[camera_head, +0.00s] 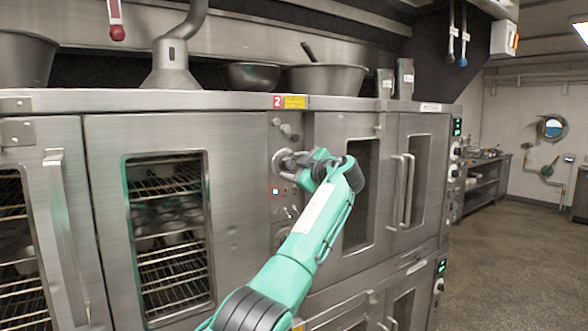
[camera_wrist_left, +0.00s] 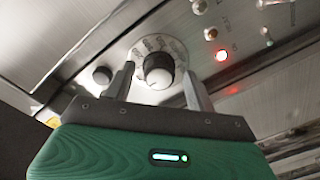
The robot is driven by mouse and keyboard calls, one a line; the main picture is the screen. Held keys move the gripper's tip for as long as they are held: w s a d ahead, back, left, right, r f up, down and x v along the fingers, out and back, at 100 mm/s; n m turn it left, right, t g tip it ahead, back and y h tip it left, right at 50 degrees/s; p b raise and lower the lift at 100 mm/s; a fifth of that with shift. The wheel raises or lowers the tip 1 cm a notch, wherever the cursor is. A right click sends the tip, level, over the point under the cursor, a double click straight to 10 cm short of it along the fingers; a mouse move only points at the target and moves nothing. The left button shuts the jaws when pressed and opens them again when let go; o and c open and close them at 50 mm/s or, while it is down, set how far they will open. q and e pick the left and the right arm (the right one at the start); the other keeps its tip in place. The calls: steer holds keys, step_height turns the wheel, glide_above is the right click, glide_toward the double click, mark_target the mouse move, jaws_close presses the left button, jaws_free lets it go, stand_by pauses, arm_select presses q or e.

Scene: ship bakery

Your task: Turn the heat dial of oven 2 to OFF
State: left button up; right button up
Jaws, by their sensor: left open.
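Oven 2 (camera_head: 240,130) is a steel front with a red "2" label at its top edge. Its heat dial (camera_head: 284,162) is on the control panel right of the glass door, partly hidden by my left gripper (camera_head: 298,164). In the left wrist view the dial (camera_wrist_left: 158,76) is a round dark and silver knob on a pale marked ring. My left gripper (camera_wrist_left: 158,82) is open there, one finger on each side of the knob, with gaps visible. The ring's markings are too blurred to read. My right gripper is in neither view.
A red light (camera_wrist_left: 221,55) glows beside the dial, near small switches. A small black button (camera_wrist_left: 102,75) is on the other side. Door handles (camera_head: 402,190) of the neighbouring oven stick out to the right. Open floor (camera_head: 520,260) lies at the far right.

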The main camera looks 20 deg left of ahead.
arm_select(q)
steer(key=b+v, duration=0.4)
steer(key=v, duration=0.9)
steer(key=shift+d+f, duration=0.2)
steer(key=shift+d, duration=0.05)
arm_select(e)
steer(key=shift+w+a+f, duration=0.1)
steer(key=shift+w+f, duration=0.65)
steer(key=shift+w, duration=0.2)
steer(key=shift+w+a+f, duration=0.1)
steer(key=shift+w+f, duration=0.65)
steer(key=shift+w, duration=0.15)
